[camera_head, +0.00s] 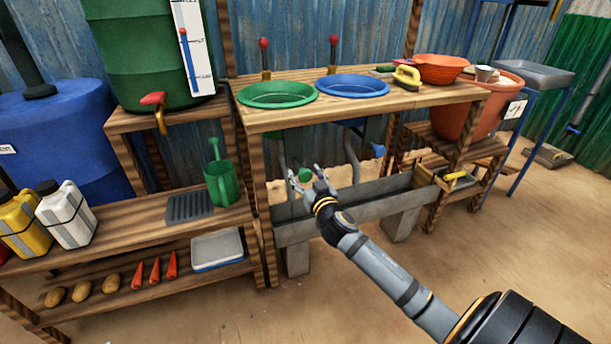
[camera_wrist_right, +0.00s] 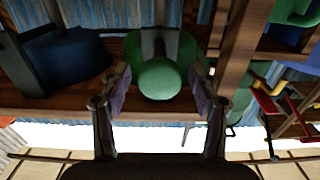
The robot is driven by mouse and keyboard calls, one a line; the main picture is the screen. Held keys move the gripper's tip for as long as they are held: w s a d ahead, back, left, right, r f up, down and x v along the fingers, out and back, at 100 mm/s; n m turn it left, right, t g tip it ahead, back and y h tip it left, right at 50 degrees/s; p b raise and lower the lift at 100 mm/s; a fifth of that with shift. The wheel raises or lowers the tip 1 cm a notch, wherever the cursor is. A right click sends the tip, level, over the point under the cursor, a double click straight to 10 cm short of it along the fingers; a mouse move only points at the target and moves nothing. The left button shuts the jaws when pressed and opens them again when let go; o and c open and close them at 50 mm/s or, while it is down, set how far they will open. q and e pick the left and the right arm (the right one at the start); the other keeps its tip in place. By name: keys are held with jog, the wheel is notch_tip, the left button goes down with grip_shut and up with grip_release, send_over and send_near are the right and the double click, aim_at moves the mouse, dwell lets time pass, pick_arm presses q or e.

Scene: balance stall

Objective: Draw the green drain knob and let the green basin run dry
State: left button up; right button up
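The green drain knob (camera_head: 304,174) shows under the wooden counter, below the green basin (camera_head: 278,95). In the right wrist view the round green knob (camera_wrist_right: 159,78) is large and centred, with a dark stem behind it. My right gripper (camera_head: 306,177) reaches in under the counter and is open, its fingers on either side of the knob. In the right wrist view the fingers (camera_wrist_right: 160,88) stand apart with a small gap on each side of it. My left gripper is not in view.
A blue basin (camera_head: 352,86) sits beside the green one, with a blue knob (camera_head: 377,151) below. Two red-topped levers stand behind the basins. A grey trough (camera_head: 375,190) runs below. Shelves with a green watering can (camera_head: 222,184) stand at the left.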

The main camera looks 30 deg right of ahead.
jog(key=v, duration=1.2)
jog(key=shift+f, duration=0.15)
